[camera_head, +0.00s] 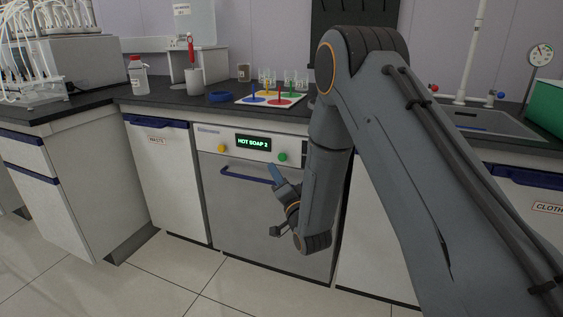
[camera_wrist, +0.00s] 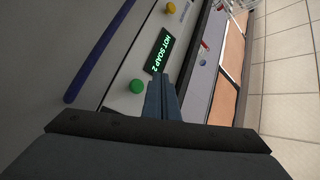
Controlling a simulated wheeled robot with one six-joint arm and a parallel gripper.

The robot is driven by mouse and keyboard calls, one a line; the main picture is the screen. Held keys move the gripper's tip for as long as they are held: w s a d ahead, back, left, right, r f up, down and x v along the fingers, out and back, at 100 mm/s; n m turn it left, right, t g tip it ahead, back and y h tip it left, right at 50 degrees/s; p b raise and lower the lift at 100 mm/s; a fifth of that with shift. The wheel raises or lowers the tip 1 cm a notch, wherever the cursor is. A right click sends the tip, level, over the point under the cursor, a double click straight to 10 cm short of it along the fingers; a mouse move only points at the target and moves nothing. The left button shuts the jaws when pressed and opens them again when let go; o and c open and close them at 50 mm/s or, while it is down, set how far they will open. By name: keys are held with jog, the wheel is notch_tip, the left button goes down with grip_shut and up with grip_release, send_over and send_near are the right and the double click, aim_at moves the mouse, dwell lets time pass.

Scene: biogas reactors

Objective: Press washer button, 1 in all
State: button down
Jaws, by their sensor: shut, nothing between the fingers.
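The washer (camera_head: 262,215) is a grey-white front-loading unit under the dark counter, with its door shut. Its panel carries a display (camera_head: 253,142) reading "HOT SOAP 2", a yellow button (camera_head: 222,148) to the left and a green button (camera_head: 282,157) to the right. In the wrist view the display (camera_wrist: 160,52), green button (camera_wrist: 137,86) and yellow button (camera_wrist: 170,8) show turned sideways. My gripper (camera_head: 273,170) is shut and empty in front of the washer, below the green button in the head view. In the wrist view its fingertips (camera_wrist: 159,76) appear beside the display and green button; contact cannot be told.
A blue door handle (camera_head: 246,174) crosses the washer below the panel. A waste drawer (camera_head: 158,170) is to its left. On the counter are a bottle (camera_head: 138,76), a blue ring (camera_head: 219,97) and a coloured board (camera_head: 270,99). The tiled floor in front is clear.

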aim_at(279, 156)
jog(key=shift+w+d+b, duration=0.2)
jog(key=shift+w+d, duration=0.05)
jog(key=shift+w, duration=0.45)
jog(key=shift+w+d+b, duration=0.2)
jog(key=shift+w+d, duration=0.05)
jog(key=shift+w, duration=0.45)
jog(key=shift+w+d+b, duration=0.2)
jog(key=shift+w+d, duration=0.05)
jog(key=shift+w, duration=0.45)
jog(key=shift+w, duration=0.1)
dwell(0.4)
jog(key=shift+w+d, duration=0.15)
jog(key=shift+w, duration=0.15)
jog(key=shift+w+d+b, duration=0.3)
jog(key=shift+w+b, duration=0.05)
jog(key=shift+w, duration=0.45)
dwell(1.3)
jog(key=shift+s, duration=0.1)
jog(key=shift+s+a+p, duration=0.2)
jog(key=shift+s+p, duration=0.1)
jog(key=shift+s, duration=0.25)
jog(key=shift+s+a+p, duration=0.2)
jog(key=shift+s+p, duration=0.1)
jog(key=shift+s, duration=0.25)
